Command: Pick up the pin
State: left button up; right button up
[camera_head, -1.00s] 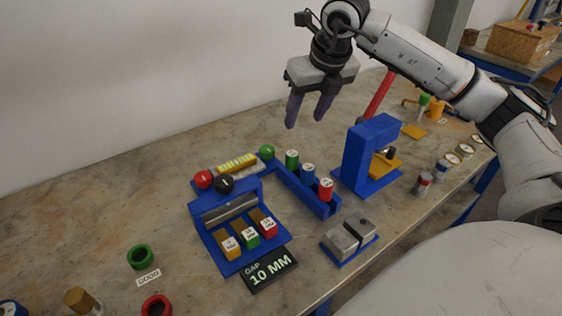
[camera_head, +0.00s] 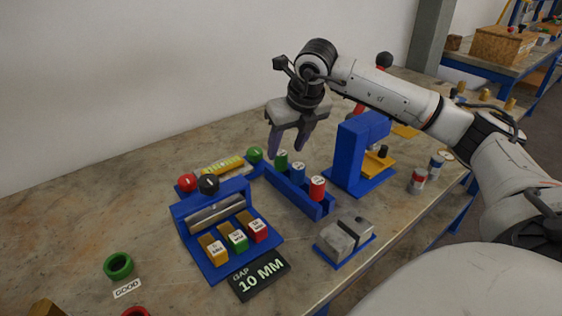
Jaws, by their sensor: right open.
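My right gripper (camera_head: 287,152) is open and points down, with its fingertips at the level of the green-sided cylinder's top in the picture. The green cylinder (camera_head: 281,161), a blue one (camera_head: 298,173) and a red one (camera_head: 317,188), all with pale marked tops, stand upright in a blue rack (camera_head: 288,189). The fingers appear on either side of the green cylinder or just behind it; I cannot tell which. Nothing is held. Which piece is the pin is not clear from the picture. My left gripper is not in view.
Left of the rack is a blue fixture (camera_head: 212,272) with a metal bar, coloured blocks and ball knobs. A "GAP 10 MM" sign (camera_head: 260,277) lies before it. A tall blue stand (camera_head: 349,157) and a grey split block (camera_head: 344,238) are right of the rack.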

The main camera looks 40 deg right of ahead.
aim_at(281, 153)
jog(key=x, duration=0.4)
jog(key=shift+w+a+f, duration=0.1)
jog(key=shift+w+f, duration=0.15)
jog(key=shift+w, duration=0.15)
jog(key=c, duration=1.2)
jog(key=shift+r, duration=0.15)
